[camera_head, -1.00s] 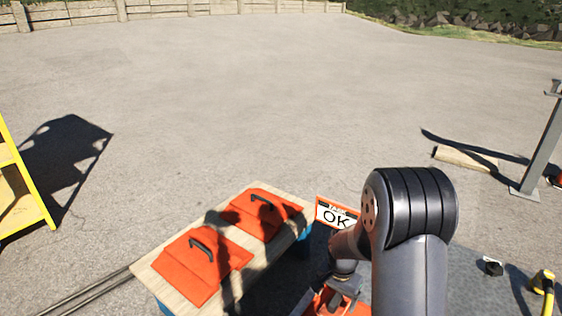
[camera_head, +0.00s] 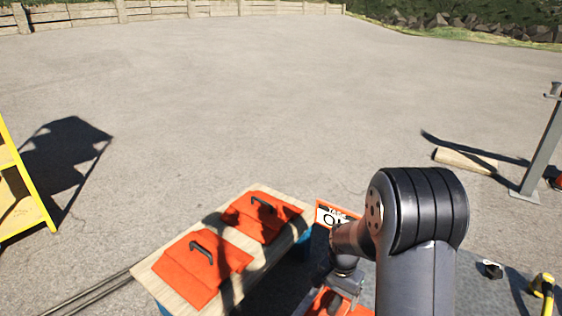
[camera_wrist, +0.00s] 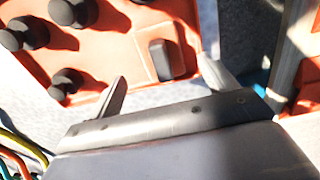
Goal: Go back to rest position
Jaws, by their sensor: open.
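My gripper (camera_wrist: 163,70) is open in the wrist view, with its two fingers apart and nothing between them. Beyond the fingers is an orange panel (camera_wrist: 125,50) with several dark round knobs and a dark oblong piece (camera_wrist: 160,60) that appears between the fingertips. I cannot tell how far the fingers are from it. In the head view my gripper (camera_head: 345,282) is low beside the wooden bench, partly hidden by my arm, above an orange surface (camera_head: 330,303).
A wooden bench (camera_head: 158,262) carries two orange lids (camera_head: 200,265) with black handles. An OK sign (camera_head: 328,212) is partly behind my arm. A yellow frame (camera_head: 30,190) stands left, a grey post (camera_head: 540,150) right. Coloured cables (camera_wrist: 22,145) show in the wrist view. Open paving lies ahead.

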